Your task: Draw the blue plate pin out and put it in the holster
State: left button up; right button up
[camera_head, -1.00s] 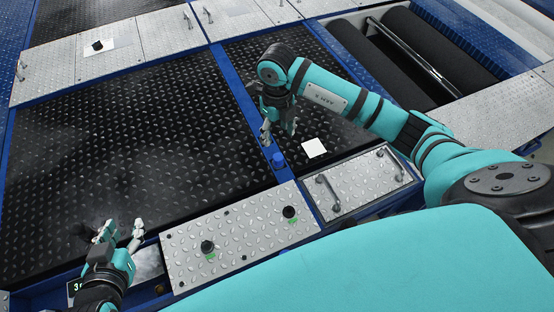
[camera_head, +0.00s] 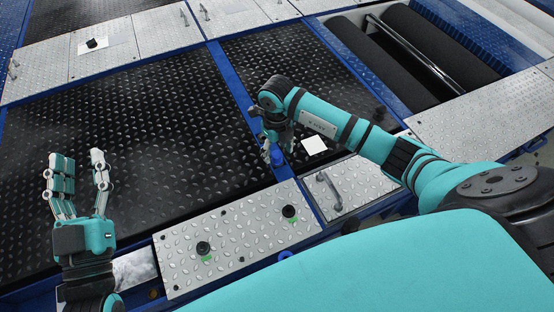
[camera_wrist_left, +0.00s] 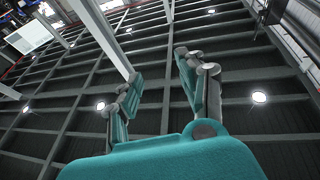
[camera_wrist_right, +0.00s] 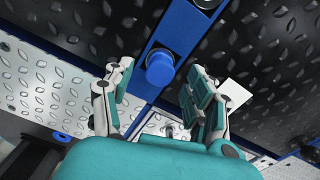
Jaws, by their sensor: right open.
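The blue plate pin (camera_head: 277,157) stands with its round knob up on the blue frame strip between the black tread plates. My right gripper (camera_head: 276,138) is directly over the pin, fingers down. In the right wrist view the pin's knob (camera_wrist_right: 160,68) lies between the two spread fingers of the right gripper (camera_wrist_right: 160,85), with a gap seen on each side. My left gripper (camera_head: 79,160) is raised at the left, fingers up, open and empty. The left wrist view shows its spread fingers (camera_wrist_left: 158,85) against the ceiling. I cannot make out a holster.
A silver panel (camera_head: 235,235) with two black knobs is in front of the pin. A silver cover with a handle (camera_head: 328,190) is to its right. A white square (camera_head: 314,145) lies close to the right gripper. Dark rollers (camera_head: 440,50) sit in a pit at the back right.

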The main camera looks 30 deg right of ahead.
notch_tip(320, 180, down, 3)
jog(key=shift+r+b, duration=0.2)
jog(key=shift+b, duration=0.15)
pick_arm(q)
jog(key=r+t, duration=0.1)
jog(key=s+r+t, duration=0.1)
jog(key=s+r+h, duration=0.1)
jog(key=r, duration=0.1)
jog(key=shift+t, duration=0.4)
pick_arm(e)
jog(key=shift+c, duration=0.4)
grip_shut()
